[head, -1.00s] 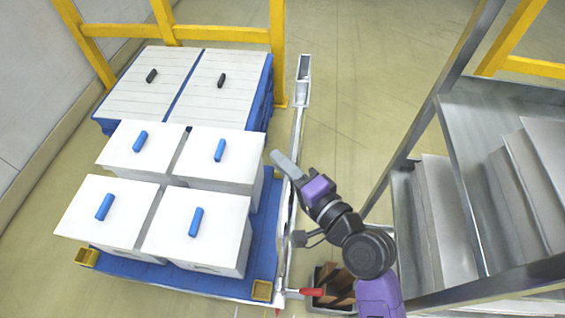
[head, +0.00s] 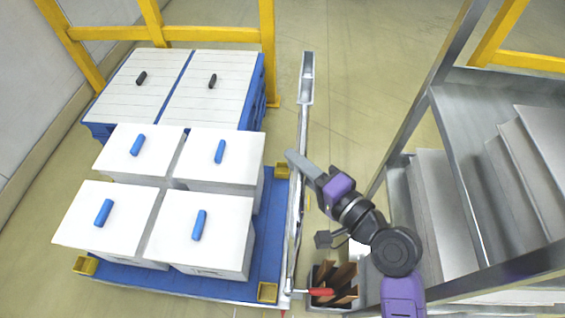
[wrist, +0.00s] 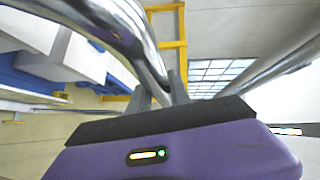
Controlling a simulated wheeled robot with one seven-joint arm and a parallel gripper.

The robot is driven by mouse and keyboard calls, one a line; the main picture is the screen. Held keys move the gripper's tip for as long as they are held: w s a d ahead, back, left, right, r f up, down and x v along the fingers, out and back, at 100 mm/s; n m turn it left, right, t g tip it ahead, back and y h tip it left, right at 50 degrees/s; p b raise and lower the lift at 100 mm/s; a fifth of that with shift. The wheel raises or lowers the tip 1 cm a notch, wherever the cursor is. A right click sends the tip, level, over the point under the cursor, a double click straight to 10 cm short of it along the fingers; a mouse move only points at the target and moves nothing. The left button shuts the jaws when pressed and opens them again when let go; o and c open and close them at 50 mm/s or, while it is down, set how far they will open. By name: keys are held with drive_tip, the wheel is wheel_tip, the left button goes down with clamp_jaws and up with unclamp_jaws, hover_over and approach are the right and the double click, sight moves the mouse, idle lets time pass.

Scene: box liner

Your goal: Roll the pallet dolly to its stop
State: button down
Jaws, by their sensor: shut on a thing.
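The pallet dolly (head: 215,283) is a low blue platform at the lower left of the head view. It has yellow corner brackets and carries white lidded boxes (head: 90,220) with blue handles. My gripper (head: 297,160) is at the dolly's right side, near its far right corner. In the wrist view, my gripper (wrist: 160,90) is shut on a curved chrome bar (wrist: 110,25). The grip itself is partly hidden by the bar. A long metal rail (head: 303,125) runs along the dolly's right side and ends in a channel-shaped piece (head: 307,78) at the far end.
White-topped blue units (head: 130,90) with black handles stand just beyond the dolly, inside a yellow frame (head: 267,45). A metal rack (head: 470,120) with panels stands close on the right. A red-handled lever (head: 320,291) and a bin (head: 345,275) are near the front. Floor beyond the rail is clear.

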drive_tip(key=d, duration=0.4)
drive_tip(key=shift+d+f, duration=0.25)
drive_tip(key=shift+f, duration=0.15)
drive_tip(key=shift+a, duration=0.1)
drive_tip(key=c, duration=1.2)
unclamp_jaws()
drive_tip(key=shift+w+a, duration=0.1)
drive_tip(key=shift+a, duration=0.05)
drive_tip(key=shift+r, duration=0.1)
